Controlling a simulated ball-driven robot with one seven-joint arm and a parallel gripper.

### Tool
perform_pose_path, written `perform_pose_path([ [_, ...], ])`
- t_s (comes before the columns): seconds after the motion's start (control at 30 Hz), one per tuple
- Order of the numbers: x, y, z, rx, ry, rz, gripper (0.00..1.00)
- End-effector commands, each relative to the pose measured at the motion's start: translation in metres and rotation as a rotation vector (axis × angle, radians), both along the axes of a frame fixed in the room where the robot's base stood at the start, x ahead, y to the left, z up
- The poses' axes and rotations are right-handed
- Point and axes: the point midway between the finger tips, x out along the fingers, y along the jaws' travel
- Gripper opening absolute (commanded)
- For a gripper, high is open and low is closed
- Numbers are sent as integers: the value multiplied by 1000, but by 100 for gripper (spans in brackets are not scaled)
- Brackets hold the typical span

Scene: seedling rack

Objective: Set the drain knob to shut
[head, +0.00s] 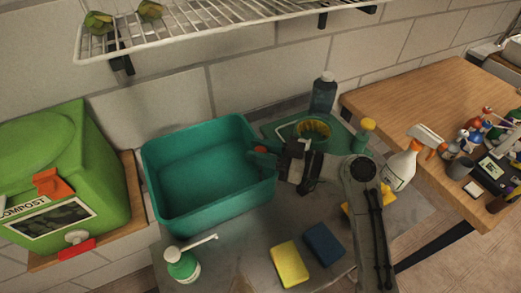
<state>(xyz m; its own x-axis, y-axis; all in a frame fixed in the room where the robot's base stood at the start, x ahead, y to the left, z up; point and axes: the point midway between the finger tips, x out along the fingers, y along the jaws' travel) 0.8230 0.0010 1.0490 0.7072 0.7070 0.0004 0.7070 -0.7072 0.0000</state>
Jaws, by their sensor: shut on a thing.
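A teal tub (165,205) stands on the grey worktop at the centre-left, and it looks empty inside. A small red-orange knob (261,149) shows at the tub's right rim. My gripper (266,156) reaches in from the right at that rim. Its jaws are shut at the knob, and the fingers and wrist hide part of it. I take this knob as the drain knob, but no label is readable. Which way it is turned cannot be told. A green compost bin (58,165) at the left has a white tap with a red lever (77,249).
A wire shelf (215,38) with small plants hangs above. A dark blue bottle (323,94), a green tray (272,130) and a white spray bottle (399,170) stand around my arm.

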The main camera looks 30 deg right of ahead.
Motion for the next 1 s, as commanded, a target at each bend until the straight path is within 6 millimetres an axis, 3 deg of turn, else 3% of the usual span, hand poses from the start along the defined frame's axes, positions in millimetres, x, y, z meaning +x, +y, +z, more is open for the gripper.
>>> perform_pose_path([
  [0.03, 0, 0, -12, -1, 1, 0, 0],
  [0.23, 0, 0, -30, -1, 1, 0, 0],
  [0.63, -1, 0, -33, -1, 7, 0, 0],
  [0.67, -1, 0, -34, -1, 7, 0, 33],
  [0.87, 0, 0, -32, -1, 4, 0, 52],
  [1.0, 0, 0, -31, -1, 2, 0, 54],
])
